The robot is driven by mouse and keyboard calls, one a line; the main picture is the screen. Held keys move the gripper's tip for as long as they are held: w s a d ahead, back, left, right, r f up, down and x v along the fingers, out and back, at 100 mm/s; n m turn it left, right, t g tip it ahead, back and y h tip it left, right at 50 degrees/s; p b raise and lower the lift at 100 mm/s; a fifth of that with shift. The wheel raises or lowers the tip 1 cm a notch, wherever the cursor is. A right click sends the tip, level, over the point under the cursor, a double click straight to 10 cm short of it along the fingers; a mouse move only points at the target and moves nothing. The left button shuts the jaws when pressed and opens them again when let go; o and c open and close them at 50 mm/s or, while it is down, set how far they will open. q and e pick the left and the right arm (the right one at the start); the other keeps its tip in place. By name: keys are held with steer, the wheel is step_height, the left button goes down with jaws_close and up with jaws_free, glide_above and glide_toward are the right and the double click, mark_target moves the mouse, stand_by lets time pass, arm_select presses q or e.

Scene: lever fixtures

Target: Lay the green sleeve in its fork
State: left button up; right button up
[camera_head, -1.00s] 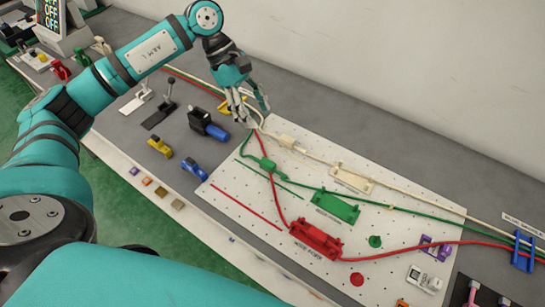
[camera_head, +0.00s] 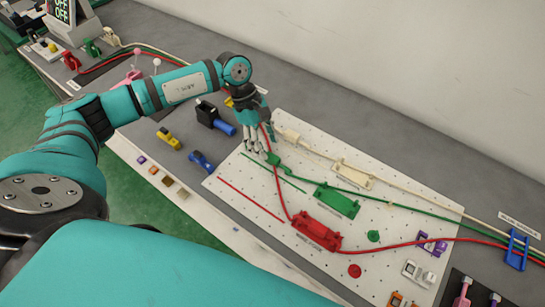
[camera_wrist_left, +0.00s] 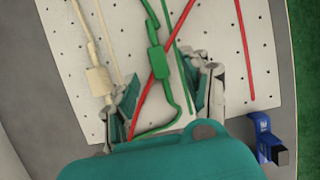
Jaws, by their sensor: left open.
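The green sleeve (camera_head: 273,158) is a small block on a green cable, lying on the white perforated board. It also shows in the left wrist view (camera_wrist_left: 157,60), where the red cable crosses at its edge. The green fork (camera_head: 337,201) sits to its right on the board, with no sleeve visible in it. My left gripper (camera_head: 255,146) is open, low at the board's back left, just left of the sleeve. In the left wrist view its fingers (camera_wrist_left: 168,84) are spread on either side of the green and red cables, with the sleeve just beyond them. My right gripper is out of view.
A cream sleeve (camera_head: 288,135) lies close behind the green one. The cream fork (camera_head: 353,175) and red fork (camera_head: 316,234) flank the green fork; the red cable runs through the red fork. A blue lever (camera_head: 224,127) stands left of the gripper. A blue clip (camera_head: 517,250) gathers cables at right.

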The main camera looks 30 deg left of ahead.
mark_target(272, 156)
arm_select(q)
steer(key=p+x, duration=0.1)
steer(key=x, duration=0.2)
steer(key=shift+d+f, duration=0.25)
steer(key=shift+f, duration=0.05)
steer(key=shift+d+f, duration=0.1)
steer(key=shift+f, duration=0.3)
jaws_close()
